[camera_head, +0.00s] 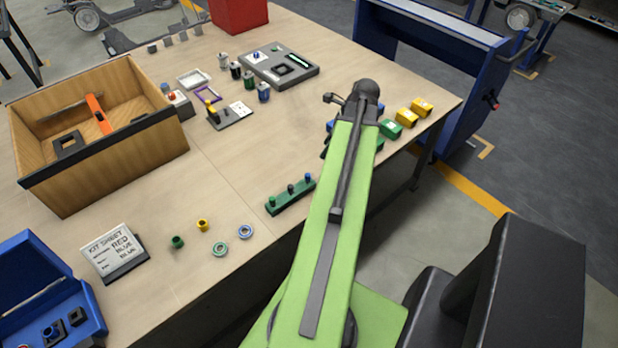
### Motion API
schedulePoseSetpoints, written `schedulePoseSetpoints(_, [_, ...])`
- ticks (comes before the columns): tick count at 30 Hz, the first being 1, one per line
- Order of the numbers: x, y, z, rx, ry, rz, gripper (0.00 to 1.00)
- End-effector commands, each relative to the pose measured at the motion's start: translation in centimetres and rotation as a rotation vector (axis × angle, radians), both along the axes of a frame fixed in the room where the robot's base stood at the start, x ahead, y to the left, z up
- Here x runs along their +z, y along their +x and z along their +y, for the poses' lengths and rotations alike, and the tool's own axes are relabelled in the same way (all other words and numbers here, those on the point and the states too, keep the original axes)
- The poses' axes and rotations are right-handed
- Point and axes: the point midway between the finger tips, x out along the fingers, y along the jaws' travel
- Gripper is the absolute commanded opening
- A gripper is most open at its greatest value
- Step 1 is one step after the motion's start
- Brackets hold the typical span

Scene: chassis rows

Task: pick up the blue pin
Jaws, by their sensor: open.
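A green rack (290,198) lies near the table's front edge, left of my green arm. Another blue-topped peg (256,54) stands on a grey board (280,66) farther back. My gripper (332,99) is at the far end of my arm, above the table's right part, well beyond the rack and apart from the blue pin. It is open; its fingers are mostly hidden behind the arm's dark end joint, and I see nothing held in it.
A wooden box (165,150) stands at the left, with a kit sheet (117,252) and a blue case (90,290) in front. Rings (246,231) lie left of the rack. Green and yellow blocks (407,117) line the right edge. The table's middle is mostly clear.

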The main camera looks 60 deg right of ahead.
Motion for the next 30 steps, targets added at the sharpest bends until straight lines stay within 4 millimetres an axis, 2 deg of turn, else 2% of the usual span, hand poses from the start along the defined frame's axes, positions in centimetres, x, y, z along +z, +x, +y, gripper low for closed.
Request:
schedulePoseSetpoints(5, [-1.5,0.5,0.2,0.004,-0.001,0.001,0.46])
schedulePoseSetpoints(18, [-10.7,3.8,1.3,0.006,-0.002,0.001,0.46])
schedulePoseSetpoints(21, [-11.6,4.4,1.4,0.006,-0.002,0.001,0.46])
schedulePoseSetpoints(26, [-11.5,4.5,1.5,0.005,-0.002,0.002,0.46])
schedulePoseSetpoints(30, [-12.9,4.8,1.6,0.005,-0.002,0.002,0.46])
